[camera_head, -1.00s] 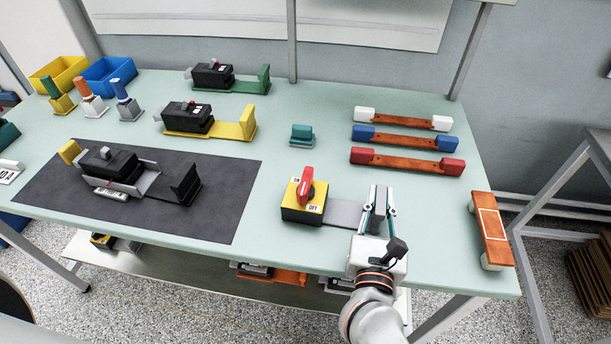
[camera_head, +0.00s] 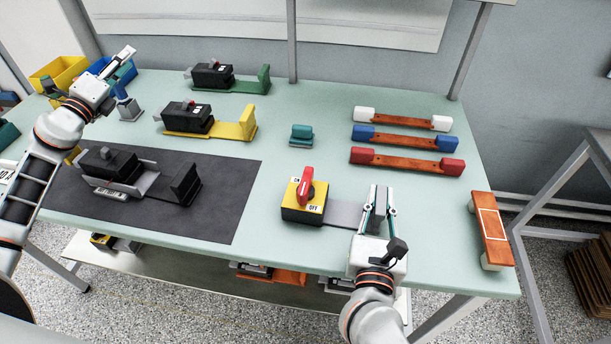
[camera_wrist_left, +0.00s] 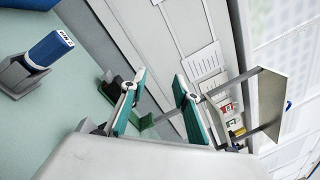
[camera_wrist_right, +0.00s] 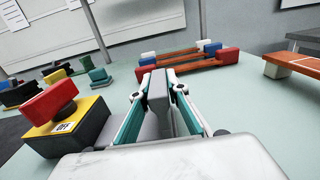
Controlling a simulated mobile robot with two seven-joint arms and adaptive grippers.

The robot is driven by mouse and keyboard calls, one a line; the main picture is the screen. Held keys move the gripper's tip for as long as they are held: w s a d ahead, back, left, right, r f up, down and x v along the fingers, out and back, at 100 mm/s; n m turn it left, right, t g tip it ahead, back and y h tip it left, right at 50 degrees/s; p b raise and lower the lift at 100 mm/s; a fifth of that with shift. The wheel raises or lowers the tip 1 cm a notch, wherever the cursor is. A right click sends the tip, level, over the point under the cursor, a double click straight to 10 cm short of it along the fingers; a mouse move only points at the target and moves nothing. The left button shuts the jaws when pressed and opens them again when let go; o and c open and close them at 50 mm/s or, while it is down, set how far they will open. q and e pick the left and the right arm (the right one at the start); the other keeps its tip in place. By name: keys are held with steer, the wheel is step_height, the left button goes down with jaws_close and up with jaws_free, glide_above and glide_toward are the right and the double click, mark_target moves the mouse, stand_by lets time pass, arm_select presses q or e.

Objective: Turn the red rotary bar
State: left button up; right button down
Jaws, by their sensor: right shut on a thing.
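The red rotary bar (camera_head: 306,186) sits on a yellow-topped black switch box (camera_head: 302,212) with ON and OFF labels. In the right wrist view the red bar (camera_wrist_right: 50,102) stands at the left, beside the OFF label. A grey plate runs from the box to a grey upright block (camera_head: 379,209). My right gripper (camera_head: 378,207) is shut on this grey block, which also shows between its fingers in the right wrist view (camera_wrist_right: 158,92). My left gripper (camera_head: 125,52) is open and empty, raised above the table's back left, far from the red bar.
A blue-topped tool (camera_wrist_left: 45,50) stands near the left gripper. Breakers on green (camera_head: 263,78) and yellow (camera_head: 248,122) holders stand mid-table. A dark mat (camera_head: 225,205) bears another breaker. Several coloured-end bars (camera_head: 405,162) lie at right. Table between the mat and switch box is clear.

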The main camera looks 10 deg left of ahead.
arm_select(q)
steer(key=w+d+m+g+h, duration=0.1)
steer(key=d+m+g+h, duration=0.15)
steer(key=d, duration=0.75)
steer(key=w+d+r+m+g+h, duration=0.15)
steer(key=d+h, duration=0.25)
steer(key=d, duration=0.7)
steer(key=w+d+m+g+h, duration=0.1)
steer(key=d+m+g+h, duration=0.15)
steer(key=d, duration=0.75)
steer(key=s+d+m+g+h, duration=0.1)
steer(key=s+d+g, duration=0.3)
steer(key=d, duration=0.5)
steer(key=s+d+m+g+h, duration=0.1)
steer(key=s+d+m+g, duration=0.2)
steer(key=d, duration=0.5)
steer(key=g+y, duration=0.6)
steer(key=y, duration=0.6)
glide_above(306, 180)
steer(key=f, duration=0.2)
steer(key=shift+n, duration=0.25)
step_height(306, 180, down, 11)
steer(key=shift+f, duration=0.2)
jaws_close()
